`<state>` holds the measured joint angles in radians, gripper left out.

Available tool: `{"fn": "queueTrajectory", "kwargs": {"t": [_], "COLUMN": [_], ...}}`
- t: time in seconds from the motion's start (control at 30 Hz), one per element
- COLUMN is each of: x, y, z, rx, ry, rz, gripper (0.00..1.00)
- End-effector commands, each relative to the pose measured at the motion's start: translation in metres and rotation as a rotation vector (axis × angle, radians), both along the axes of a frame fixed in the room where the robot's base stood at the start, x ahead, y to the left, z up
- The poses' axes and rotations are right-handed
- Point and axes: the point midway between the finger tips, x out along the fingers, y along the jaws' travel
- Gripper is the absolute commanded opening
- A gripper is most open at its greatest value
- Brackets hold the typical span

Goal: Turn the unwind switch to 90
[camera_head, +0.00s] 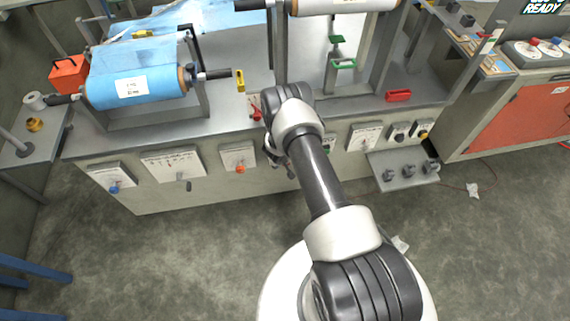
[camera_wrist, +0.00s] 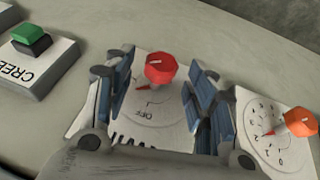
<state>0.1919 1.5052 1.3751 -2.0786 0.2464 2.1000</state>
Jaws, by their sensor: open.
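A red knob (camera_wrist: 160,68) with a small red pointer stands on a pale plate marked OFF (camera_wrist: 150,108) in the wrist view. The pointer aims down-left in that view. Black lettering on the plate is partly covered by my gripper, and I cannot read whether it says unwind. My gripper (camera_wrist: 158,90) is open, with one blue-padded finger on each side of the red knob, apparently apart from it. In the head view my gripper (camera_head: 280,158) is at the front panel and the arm hides this knob.
An orange knob (camera_wrist: 300,122) on a numbered dial is close on the right in the wrist view; a green button (camera_wrist: 30,40) is on the left. In the head view, blue film rolls (camera_head: 135,88) lie above the panel and a grey ledge (camera_head: 400,170) juts out at right.

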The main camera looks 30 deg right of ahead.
Motion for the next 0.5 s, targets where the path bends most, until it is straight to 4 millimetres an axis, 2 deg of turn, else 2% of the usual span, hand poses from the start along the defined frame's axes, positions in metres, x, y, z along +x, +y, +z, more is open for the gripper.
{"fn": "queueTrajectory", "kwargs": {"t": [0.03, 0.13, 0.43, 0.5], "x": [0.0013, 0.0038, 0.0046, 0.0045], "y": [-0.0015, -0.0032, -0.0038, -0.0038], "z": [-0.0075, -0.0115, -0.0122, -0.0122], "rx": [0.000, 0.000, 0.000, 0.000], "ry": [0.000, -0.001, 0.000, 0.000], "rz": [0.000, 0.000, 0.001, 0.001], "gripper": [0.51, 0.51, 0.51, 0.47]}}
